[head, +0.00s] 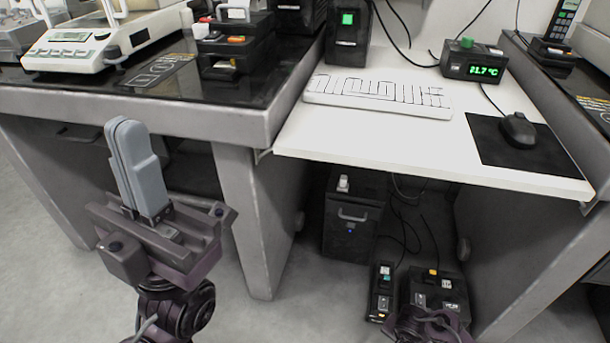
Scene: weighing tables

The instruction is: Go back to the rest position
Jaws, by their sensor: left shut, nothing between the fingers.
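My left gripper (130,128) is in the left part of the head view, pointing up, with its grey fingers pressed together and nothing between them. It is in front of the left table (190,113), apart from it, over the floor. A dark purple part of what looks like my right arm shows at the bottom edge, right of the middle. My right gripper does not show.
A white desk (400,147) holds a keyboard (378,95), a mouse (518,130) and a temperature display (474,62). A balance (85,45) stands on the left table. A dark box (352,222) stands under the desk. Floor around my left gripper is clear.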

